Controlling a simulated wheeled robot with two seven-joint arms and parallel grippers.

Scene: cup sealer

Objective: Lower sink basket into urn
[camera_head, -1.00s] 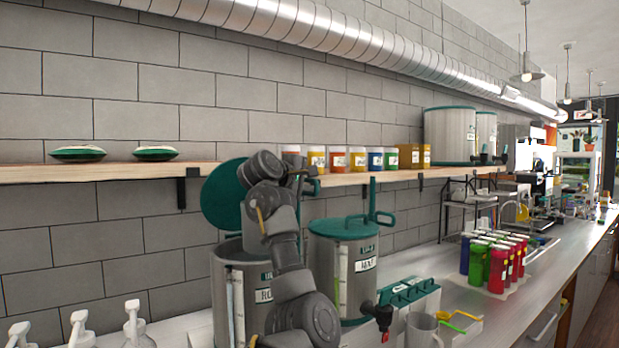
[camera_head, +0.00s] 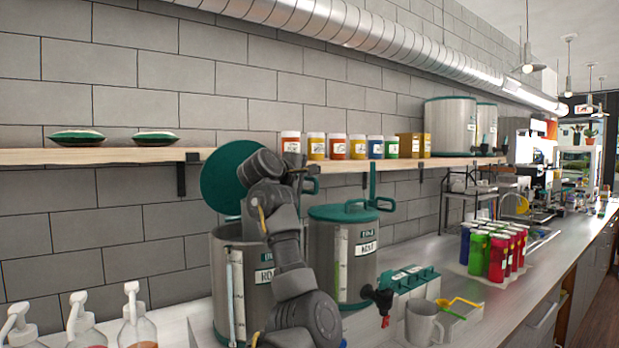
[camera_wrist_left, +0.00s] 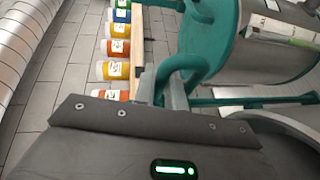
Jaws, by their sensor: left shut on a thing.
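An urn (camera_head: 258,292), a steel drum with a level strip and label, stands below my left arm. A round teal disc (camera_head: 221,180) stands upright behind its rim. My left gripper (camera_head: 303,168) is above the urn's right side, partly hidden by its own wrist. In the left wrist view, the gripper (camera_wrist_left: 164,85) is shut on a curved teal handle (camera_wrist_left: 184,65). I cannot make out the sink basket's body, or tell for sure what the handle belongs to. The urn's inside is hidden. My right gripper is not in view.
A second urn (camera_head: 350,262) with a teal lid stands close at the right. A grey mug (camera_head: 422,322), a teal-topped box (camera_head: 409,287) and colored cups (camera_head: 490,252) stand farther right. Pump bottles (camera_head: 136,325) are at the lower left. A shelf (camera_head: 100,156) runs behind.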

